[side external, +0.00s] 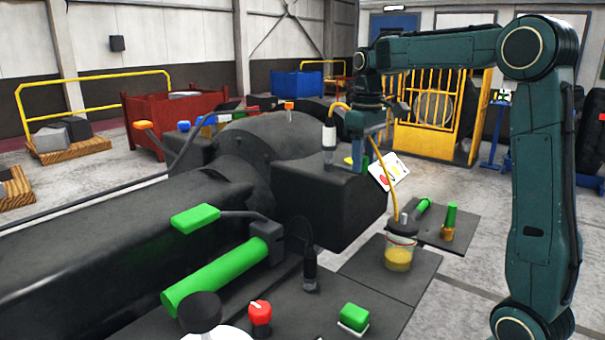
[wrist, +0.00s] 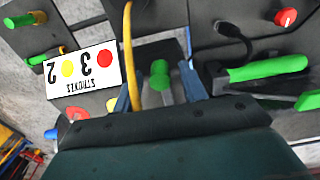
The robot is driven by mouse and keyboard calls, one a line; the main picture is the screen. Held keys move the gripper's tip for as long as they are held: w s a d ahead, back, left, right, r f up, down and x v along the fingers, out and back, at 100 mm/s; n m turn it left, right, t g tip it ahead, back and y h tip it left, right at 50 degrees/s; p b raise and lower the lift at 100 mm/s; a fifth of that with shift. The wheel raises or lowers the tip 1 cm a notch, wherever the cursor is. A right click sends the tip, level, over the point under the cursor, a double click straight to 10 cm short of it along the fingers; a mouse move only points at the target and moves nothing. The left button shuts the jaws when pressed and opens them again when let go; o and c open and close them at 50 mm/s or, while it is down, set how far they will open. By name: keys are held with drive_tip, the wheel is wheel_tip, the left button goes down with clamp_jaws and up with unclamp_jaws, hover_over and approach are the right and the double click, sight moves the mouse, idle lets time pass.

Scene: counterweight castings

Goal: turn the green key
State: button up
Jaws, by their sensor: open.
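A green piece on a grey stem, which looks like the green key (wrist: 160,72), shows between my fingers in the wrist view. In the side view a small green part (side external: 366,161), likely the same key, shows just below my gripper (side external: 364,148). My gripper is open, with one blue finger on either side of the key in the wrist view (wrist: 157,92). I cannot tell whether either finger touches it. The key's lower end is hidden by my wrist.
A tilted white card (side external: 391,172) with coloured dots is close to my gripper. A yellow cable (wrist: 128,60) runs past one finger. A jar (side external: 399,256) stands below. A green cylinder (side external: 215,276), red knob (side external: 260,314) and green button (side external: 353,317) occupy the front bench.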

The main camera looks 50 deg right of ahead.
drive_tip(key=shift+f, duration=0.2)
clamp_jaws()
drive_tip(key=shift+a, duration=0.1)
drive_tip(key=w+a+m, duration=0.2)
drive_tip(key=a+m, duration=0.4)
drive_tip(key=m, duration=0.2)
drive_tip(key=shift+w, duration=0.2)
idle(0.6)
idle(0.4)
